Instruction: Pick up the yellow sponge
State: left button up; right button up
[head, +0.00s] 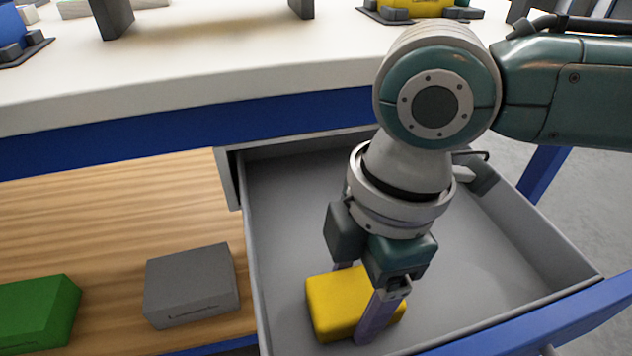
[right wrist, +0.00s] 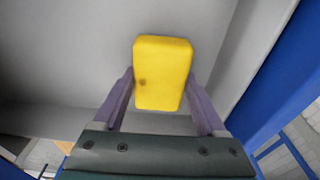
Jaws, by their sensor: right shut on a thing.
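The yellow sponge (head: 335,301) is a rounded block inside the open grey drawer (head: 470,245), near its front left. My right gripper (head: 362,300) reaches down into the drawer with one finger on each side of the sponge, shut on it. In the right wrist view the sponge (right wrist: 162,72) sits between the two purple-grey fingers (right wrist: 162,95), with a small dark spot on its face. I cannot tell whether the sponge touches the drawer floor. My left gripper is not in view.
Left of the drawer, a grey box (head: 192,286) and a green box (head: 38,312) stand on a wooden shelf (head: 100,220). The white worktop (head: 200,65) with its blue edge lies behind. The drawer's blue front (head: 540,325) is at lower right. The rest of the drawer looks mostly empty.

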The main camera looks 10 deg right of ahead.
aim_at(355, 290)
jog(key=shift+c, duration=1)
notch_tip(355, 290, up, 20)
jog(key=p, duration=0.6)
